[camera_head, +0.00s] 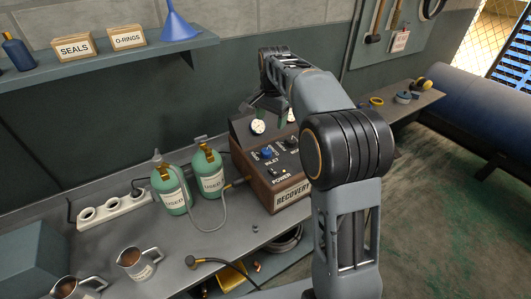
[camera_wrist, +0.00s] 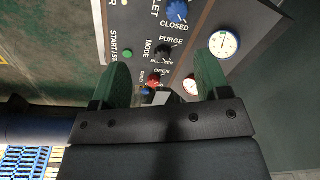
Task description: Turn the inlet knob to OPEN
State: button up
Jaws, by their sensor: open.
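The recovery machine (camera_head: 287,192) is a brown box with a dark sloped panel on the bench. A blue knob (camera_head: 267,153) sits on its panel beside the word INLET. In the wrist view a blue knob (camera_wrist: 177,11) shows at the top edge, beside cut-off letters "LET" and the word CLOSED; its exact setting is unclear. My gripper (camera_head: 268,107) hangs above the back of the panel, open and empty. In the wrist view my open gripper (camera_wrist: 163,76) has green fingers on either side of a small red knob (camera_wrist: 153,79) near OPEN; contact is not visible.
A black MODE knob (camera_wrist: 164,53) lies between the blue and red knobs. A dial gauge (camera_wrist: 224,43) stands behind the panel. Two green USED cylinders (camera_head: 210,171) with a hose stand left of the machine. A shelf (camera_head: 110,62) runs above at left.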

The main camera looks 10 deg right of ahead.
aim_at(267, 150)
jog(key=w+f+m, duration=0.1)
jog(key=w+f, duration=0.1)
jog(key=f, duration=0.4)
jog(key=w+f, duration=0.1)
jog(key=f, duration=0.5)
jog(key=w+f+m+g+p, duration=0.1)
jog(key=w+f, duration=0.1)
jog(key=f, duration=0.4)
jog(key=shift+w+f+m, duration=0.25)
jog(key=shift+w+m, duration=0.05)
jog(key=c, duration=0.9)
